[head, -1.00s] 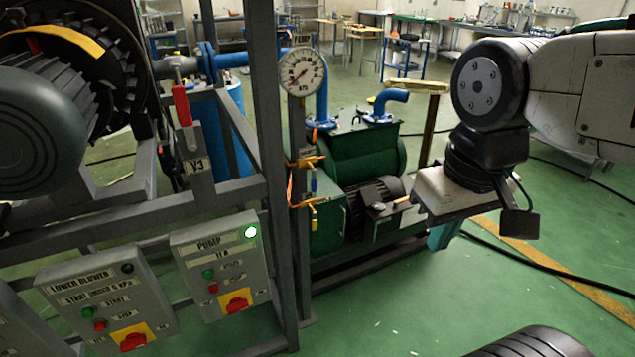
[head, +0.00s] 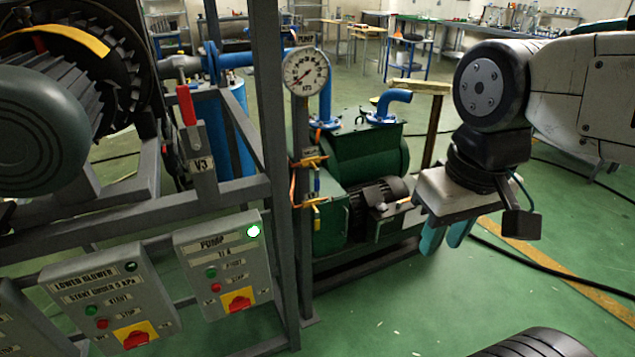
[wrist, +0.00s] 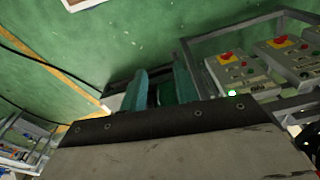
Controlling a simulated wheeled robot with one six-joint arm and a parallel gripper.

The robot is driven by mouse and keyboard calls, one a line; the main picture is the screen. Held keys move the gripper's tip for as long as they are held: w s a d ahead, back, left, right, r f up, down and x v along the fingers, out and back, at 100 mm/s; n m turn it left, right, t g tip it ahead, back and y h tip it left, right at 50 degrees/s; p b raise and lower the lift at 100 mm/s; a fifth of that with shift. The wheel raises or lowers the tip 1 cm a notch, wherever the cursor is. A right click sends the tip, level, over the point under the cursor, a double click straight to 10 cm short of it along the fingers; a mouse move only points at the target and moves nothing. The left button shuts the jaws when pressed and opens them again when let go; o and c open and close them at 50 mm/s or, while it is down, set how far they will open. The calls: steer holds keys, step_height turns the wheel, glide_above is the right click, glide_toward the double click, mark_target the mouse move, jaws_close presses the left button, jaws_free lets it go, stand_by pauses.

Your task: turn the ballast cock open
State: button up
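Two small brass-yellow cocks sit one above the other on the thin pipe beside the frame post in the head view: an upper one (head: 313,161) and a lower one (head: 314,201). I cannot tell which is the ballast cock, as their labels are too small to read. My gripper (head: 441,246) points downward, to the right of both cocks and clear of them. Its two teal fingers stand apart with nothing visible between them. They also show in the wrist view (wrist: 161,80), over the green floor. No cock can be made out in the wrist view.
A green pump (head: 365,155) with blue pipes stands behind the cocks, a round gauge (head: 306,71) above them. The grey frame post (head: 271,130) and the pump switch box (head: 222,265), its green lamp lit, are to their left. Open floor lies in front.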

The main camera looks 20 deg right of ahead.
steer(key=shift+o, duration=0.2)
steer(key=f, duration=0.1)
steer(key=w+f+g, duration=0.2)
steer(key=f, duration=0.1)
steer(key=n+t+y, duration=0.1)
steer(key=t+y, duration=0.1)
steer(key=t, duration=1.6)
glide_toward(318, 184)
steer(key=w, duration=0.3)
steer(key=w+f, duration=0.1)
steer(key=shift+w+a, duration=0.3)
steer(key=shift+w+r+t, duration=0.15)
steer(key=shift+w+t, duration=0.05)
steer(key=shift+t, duration=0.1)
steer(key=w, duration=0.5)
steer(key=w+a, duration=0.1)
steer(key=w, duration=0.1)
steer(key=shift+w, duration=0.15)
steer(key=shift+n, duration=0.3)
jaws_close()
